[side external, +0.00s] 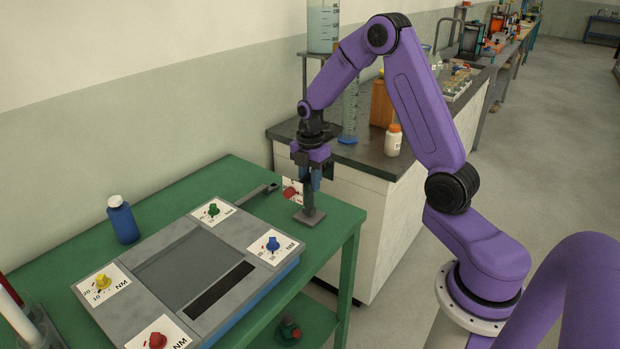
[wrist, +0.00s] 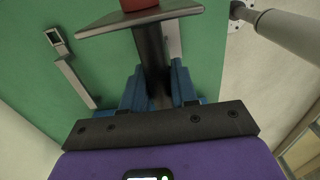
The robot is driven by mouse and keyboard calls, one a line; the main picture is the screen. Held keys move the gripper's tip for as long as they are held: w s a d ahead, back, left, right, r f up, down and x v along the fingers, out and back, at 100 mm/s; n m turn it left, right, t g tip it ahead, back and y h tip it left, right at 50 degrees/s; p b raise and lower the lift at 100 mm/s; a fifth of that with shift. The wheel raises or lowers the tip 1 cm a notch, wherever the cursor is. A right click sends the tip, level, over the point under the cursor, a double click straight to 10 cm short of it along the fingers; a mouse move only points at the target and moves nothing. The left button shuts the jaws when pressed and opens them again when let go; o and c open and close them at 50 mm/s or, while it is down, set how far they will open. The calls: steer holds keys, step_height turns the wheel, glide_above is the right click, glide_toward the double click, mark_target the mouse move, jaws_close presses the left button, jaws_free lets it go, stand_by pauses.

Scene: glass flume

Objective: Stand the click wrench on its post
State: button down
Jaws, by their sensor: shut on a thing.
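My gripper (side external: 316,184) points down over the right end of the green table. In the wrist view, its blue fingers (wrist: 160,98) are shut on a dark upright shaft (wrist: 153,62), which I take to be the click wrench. A flat grey square plate (side external: 309,217) is at the shaft's lower end; it also shows in the wrist view (wrist: 120,24). I cannot tell whether this plate is part of the wrench or of its post, or whether they touch. A white card with a red dial (side external: 291,190) is beside the shaft. The gripper hides the shaft's upper part.
A grey panel (side external: 185,222) with several coloured knobs on NM cards fills the table's middle. A slim grey tool (side external: 258,192) lies behind the plate. A blue bottle (side external: 123,220) stands at the left. A dark-topped bench (side external: 370,158) with glassware stands behind.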

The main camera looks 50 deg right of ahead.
steer(key=shift+f, duration=0.15)
steer(key=c, duration=0.8)
jaws_free()
